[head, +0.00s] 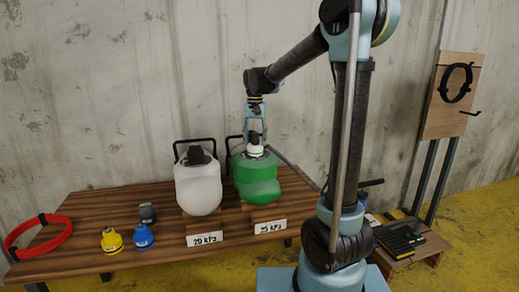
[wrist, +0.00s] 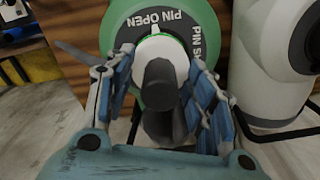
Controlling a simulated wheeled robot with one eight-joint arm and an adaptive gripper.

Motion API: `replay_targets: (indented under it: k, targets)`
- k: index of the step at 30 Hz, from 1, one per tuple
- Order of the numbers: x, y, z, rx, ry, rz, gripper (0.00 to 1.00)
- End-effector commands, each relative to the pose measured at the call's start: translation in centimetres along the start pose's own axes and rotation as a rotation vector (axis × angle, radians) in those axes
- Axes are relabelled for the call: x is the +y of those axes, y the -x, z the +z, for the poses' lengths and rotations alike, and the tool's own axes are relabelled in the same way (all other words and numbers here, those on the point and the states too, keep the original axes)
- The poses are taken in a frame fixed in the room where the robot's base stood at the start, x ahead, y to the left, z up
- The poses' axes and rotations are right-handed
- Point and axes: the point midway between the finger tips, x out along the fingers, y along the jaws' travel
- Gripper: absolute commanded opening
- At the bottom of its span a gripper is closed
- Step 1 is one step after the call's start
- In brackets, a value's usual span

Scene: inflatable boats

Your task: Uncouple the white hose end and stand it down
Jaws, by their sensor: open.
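The white hose end (head: 255,151) sits on top of the green pump (head: 256,180). In the wrist view the white hose end (wrist: 180,62) is a round collar with a dark grey hose stub (wrist: 160,85) at its middle. Its white pointer is at PIN OPEN on the green pump's face (wrist: 150,20); the other marking, at right, is partly hidden by a finger. My gripper (wrist: 165,62) is open, one finger on either side of the collar and stub. I cannot tell whether the fingers touch it. In the head view my gripper (head: 256,139) points down over it.
A white pump (head: 198,187) stands close on the left in the head view, with a 29 kPa card (head: 204,239) before it. The bench front (head: 90,263) has free room.

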Motion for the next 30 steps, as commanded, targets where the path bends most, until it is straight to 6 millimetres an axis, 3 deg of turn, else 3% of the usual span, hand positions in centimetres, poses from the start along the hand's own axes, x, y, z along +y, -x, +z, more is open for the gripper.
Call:
replay_targets:
  k: [5, 12, 18, 30]
  targets:
    - [-0.02, 0.00, 0.00, 0.000, 0.001, 0.000, 0.50]
    - [-0.02, -0.02, 0.01, 0.000, 0.001, 0.000, 0.00]
    - [-0.01, -0.05, 0.01, 0.000, 0.026, 0.000, 0.00]
    - [0.01, -0.09, 0.01, 0.000, 0.293, 0.000, 0.00]
